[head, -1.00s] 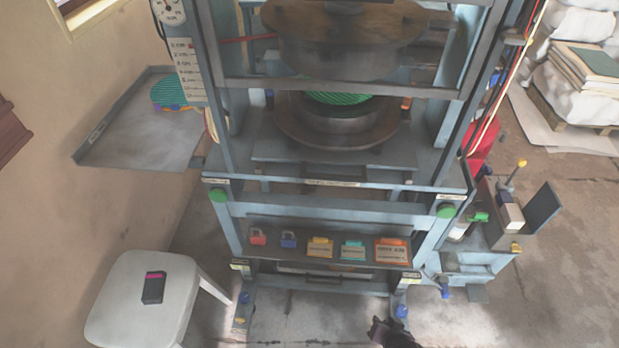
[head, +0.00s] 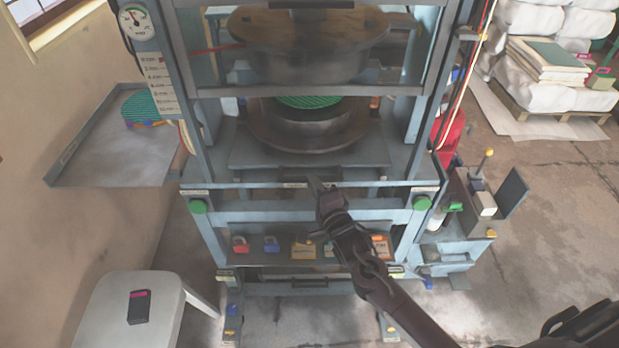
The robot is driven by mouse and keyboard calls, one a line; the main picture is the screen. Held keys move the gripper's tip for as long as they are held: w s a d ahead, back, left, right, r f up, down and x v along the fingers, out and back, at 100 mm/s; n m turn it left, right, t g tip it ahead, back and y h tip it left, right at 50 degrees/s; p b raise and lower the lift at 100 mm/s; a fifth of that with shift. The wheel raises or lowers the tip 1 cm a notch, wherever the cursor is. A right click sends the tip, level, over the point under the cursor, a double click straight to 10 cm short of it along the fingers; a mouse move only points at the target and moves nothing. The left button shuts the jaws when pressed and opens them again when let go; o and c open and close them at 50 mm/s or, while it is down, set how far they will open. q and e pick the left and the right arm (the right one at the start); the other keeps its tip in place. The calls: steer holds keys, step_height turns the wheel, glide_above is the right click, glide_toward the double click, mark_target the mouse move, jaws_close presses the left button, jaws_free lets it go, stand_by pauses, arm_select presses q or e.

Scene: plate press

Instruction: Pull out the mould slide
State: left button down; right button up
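The mould slide (head: 250,158) is a flat grey plate inside the blue press frame. It carries a round dark mould (head: 265,128) with a green ribbed disc (head: 309,101) in its middle. A dark bar, perhaps its handle, shows at the plate's front edge (head: 296,178). My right gripper (head: 322,184) is in front of the press, over the front crossbar and just right of this bar. Its fingers look apart and nothing shows between them. Whether it touches the slide cannot be told. My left gripper is not in view.
A green guard button (head: 198,207) sits at the left of the front beam, another (head: 422,203) at the right. Below is a shelf with coloured padlocks and tags (head: 270,244). A side tray (head: 90,172) and a white stool (head: 95,300) stand left.

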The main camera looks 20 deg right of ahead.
steer(key=shift+w+a, duration=0.15)
steer(key=shift+w, duration=1.05)
jaws_close()
